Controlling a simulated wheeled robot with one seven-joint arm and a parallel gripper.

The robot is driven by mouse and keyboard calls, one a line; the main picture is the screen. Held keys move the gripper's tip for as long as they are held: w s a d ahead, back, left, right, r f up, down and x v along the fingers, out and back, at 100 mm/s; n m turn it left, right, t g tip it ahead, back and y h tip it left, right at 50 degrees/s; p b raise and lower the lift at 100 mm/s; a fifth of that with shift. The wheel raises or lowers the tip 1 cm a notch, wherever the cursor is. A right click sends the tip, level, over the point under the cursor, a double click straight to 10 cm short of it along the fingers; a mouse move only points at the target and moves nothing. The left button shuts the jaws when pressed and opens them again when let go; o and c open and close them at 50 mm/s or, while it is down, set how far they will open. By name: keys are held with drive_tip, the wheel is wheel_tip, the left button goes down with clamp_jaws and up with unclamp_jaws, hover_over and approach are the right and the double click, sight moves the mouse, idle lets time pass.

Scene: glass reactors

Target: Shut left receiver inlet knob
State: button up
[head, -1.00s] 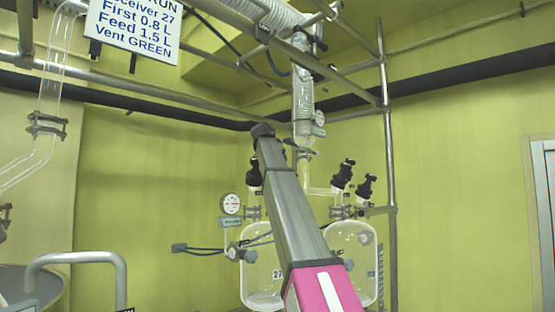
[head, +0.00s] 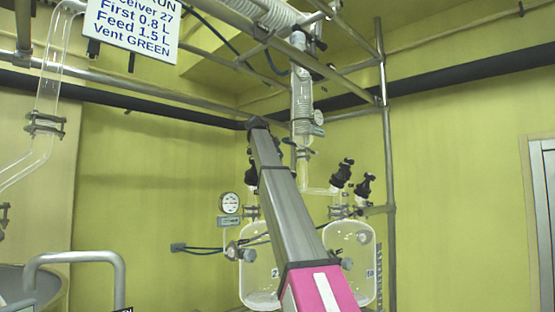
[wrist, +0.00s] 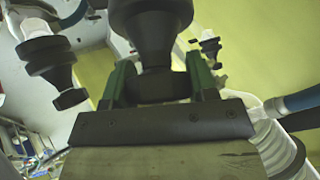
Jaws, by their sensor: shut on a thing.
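The left receiver (head: 258,285) is a clear glass vessel low in the head view, partly behind my arm. The left receiver inlet knob (head: 251,174) is black and shows only in part at the left edge of my arm. In the wrist view, a large black knob (wrist: 152,40) stands between the green fingers of my gripper (wrist: 158,76), which is shut on it. It appears to be this inlet knob. My arm hides the gripper itself in the head view.
The right receiver (head: 352,250) stands to the right, with two black knobs (head: 342,173) above it. A round gauge (head: 230,202) is left of my arm. Metal scaffold pipes (head: 388,150) and a glass condenser (head: 302,100) are close by. More black knobs (wrist: 50,68) flank the gripper.

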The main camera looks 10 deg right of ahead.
drive_tip(key=shift+f+m+g+y, duration=0.1)
drive_tip(key=shift+m+g+y, duration=0.2)
drive_tip(key=shift+m+g, duration=0.55)
drive_tip(key=shift+s+m, duration=0.1)
drive_tip(key=shift+m, duration=0.25)
drive_tip(key=o, duration=0.9)
